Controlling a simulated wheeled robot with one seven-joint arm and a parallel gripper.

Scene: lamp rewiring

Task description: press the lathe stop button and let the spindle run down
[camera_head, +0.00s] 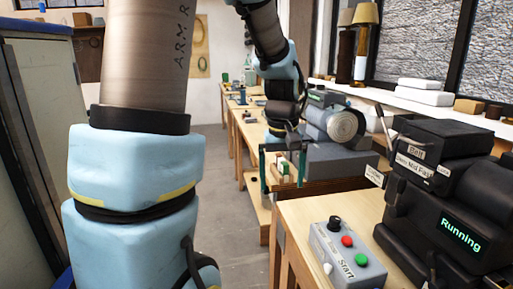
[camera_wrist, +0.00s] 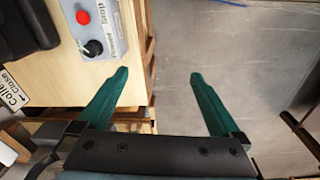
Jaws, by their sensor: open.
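The grey control box (camera_head: 345,258) sits on the wooden bench beside the black lathe (camera_head: 435,200). It carries a red button (camera_head: 347,240), a green button (camera_head: 361,261) near the word Start, a black knob (camera_head: 335,222) and a white switch. The lathe's display (camera_head: 460,235) reads Running in green. I cannot make out the spindle turning. My gripper (camera_head: 283,166) is open and empty, its green fingers apart beyond the bench's far end. In the wrist view the gripper (camera_wrist: 158,75) straddles the bench edge and floor, with the red button (camera_wrist: 83,17) up to the left, untouched.
A grey machine with a round drum (camera_head: 345,124) stands on the bench farther back. Labels for belt, speed and collet mark the lathe. A windowsill (camera_head: 395,97) with lamps and boxes runs along the right. The grey floor (camera_head: 225,190) left of the benches is clear.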

